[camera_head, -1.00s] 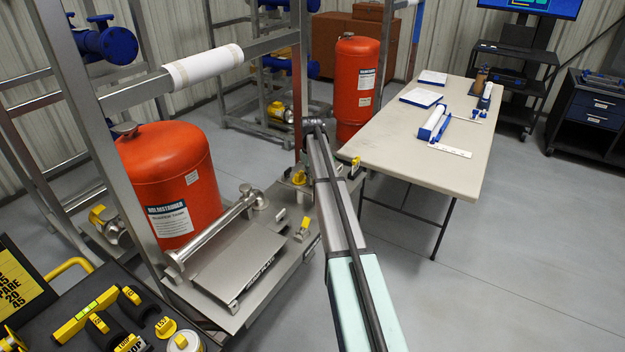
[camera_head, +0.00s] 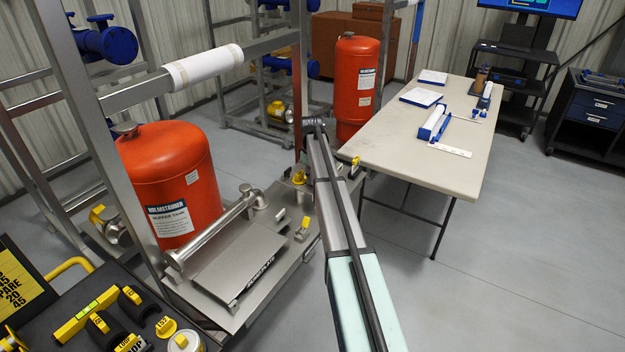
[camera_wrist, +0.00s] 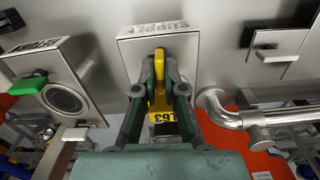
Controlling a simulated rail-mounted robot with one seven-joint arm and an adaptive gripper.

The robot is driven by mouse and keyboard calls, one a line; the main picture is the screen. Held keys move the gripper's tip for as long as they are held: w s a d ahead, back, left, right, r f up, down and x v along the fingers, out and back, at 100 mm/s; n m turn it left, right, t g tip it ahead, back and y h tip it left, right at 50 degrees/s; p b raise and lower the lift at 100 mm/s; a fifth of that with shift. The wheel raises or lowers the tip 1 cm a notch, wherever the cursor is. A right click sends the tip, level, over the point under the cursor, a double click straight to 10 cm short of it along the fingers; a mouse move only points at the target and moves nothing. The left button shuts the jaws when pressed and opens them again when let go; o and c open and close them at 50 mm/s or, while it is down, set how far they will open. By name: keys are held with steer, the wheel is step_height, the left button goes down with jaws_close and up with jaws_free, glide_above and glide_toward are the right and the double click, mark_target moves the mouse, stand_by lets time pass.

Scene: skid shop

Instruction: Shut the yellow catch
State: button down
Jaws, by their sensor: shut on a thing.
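The yellow catch (camera_wrist: 160,75) stands on a pale box labelled SUPPLY (camera_wrist: 128,50) in the wrist view. A yellow tag reading L63 (camera_wrist: 163,117) hangs below it. My gripper (camera_wrist: 159,72) has its two dark green fingers closed on the catch, one on each side. In the head view my arm reaches over the skid and hides the gripper; which of the yellow parts there is the held catch, I cannot tell.
In the wrist view a box with a green handle (camera_wrist: 27,85) is at left, one with a white handle (camera_wrist: 278,54) at right. A steel pipe (camera_wrist: 222,112) passes right of my fingers. An orange tank (camera_head: 170,185) and a table (camera_head: 455,150) flank the skid.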

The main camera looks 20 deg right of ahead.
steer(key=shift+n, duration=0.4)
steer(key=c, duration=1.3)
jaws_free()
steer(key=shift+o, duration=0.2)
steer(key=shift+r+p, duration=1.5)
steer(key=shift+r, duration=2)
steer(key=m, duration=0.4)
steer(key=shift+r, duration=0.3)
steer(key=shift+r+m, duration=0.1)
steer(key=shift+m, duration=1.4)
